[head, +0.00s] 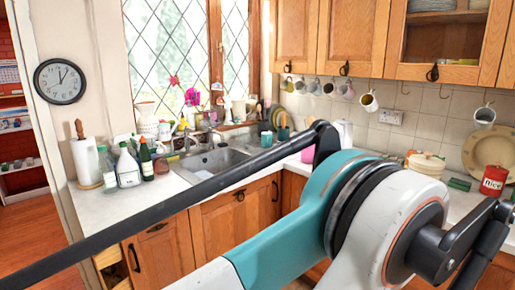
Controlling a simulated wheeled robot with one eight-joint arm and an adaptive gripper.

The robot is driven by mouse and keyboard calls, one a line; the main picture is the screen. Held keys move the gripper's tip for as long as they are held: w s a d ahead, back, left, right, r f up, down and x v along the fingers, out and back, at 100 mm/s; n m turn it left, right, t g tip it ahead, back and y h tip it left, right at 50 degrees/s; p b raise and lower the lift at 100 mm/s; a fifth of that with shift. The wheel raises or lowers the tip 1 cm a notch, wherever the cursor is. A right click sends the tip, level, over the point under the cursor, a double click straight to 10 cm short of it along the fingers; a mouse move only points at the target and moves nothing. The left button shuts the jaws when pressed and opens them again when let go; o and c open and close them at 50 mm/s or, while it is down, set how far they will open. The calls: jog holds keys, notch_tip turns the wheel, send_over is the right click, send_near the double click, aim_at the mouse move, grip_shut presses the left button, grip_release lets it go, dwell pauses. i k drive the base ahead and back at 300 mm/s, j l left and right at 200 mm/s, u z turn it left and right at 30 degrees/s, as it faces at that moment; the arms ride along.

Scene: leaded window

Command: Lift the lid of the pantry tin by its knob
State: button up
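A red tin (493,180) with pale lettering stands on the right counter, near the right picture edge. Its dark top has a small raised part that looks like a knob, too small to make out clearly. The lid looks seated on the tin. My arm, teal, white and black, fills the lower middle and right of the head view. It passes in front of the right counter, below and left of the tin. I cannot make out my gripper's fingertips in this view.
A cream lidded pot (427,164) stands left of the tin, with a leaning plate (489,160) behind. Mugs (369,102) hang under the wall cupboards (350,35). The sink (213,160) is at the back, with bottles (128,167) on the left counter.

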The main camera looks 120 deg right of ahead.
aim_at(426, 161)
jog(key=z, duration=5.4)
jog(key=i+u, duration=0.2)
jog(key=i, duration=0.25)
jog(key=i+l+u, duration=0.2)
jog(key=i, duration=0.2)
jog(key=i+l+u, duration=0.2)
jog(key=i, duration=0.25)
jog(key=j, duration=0.1)
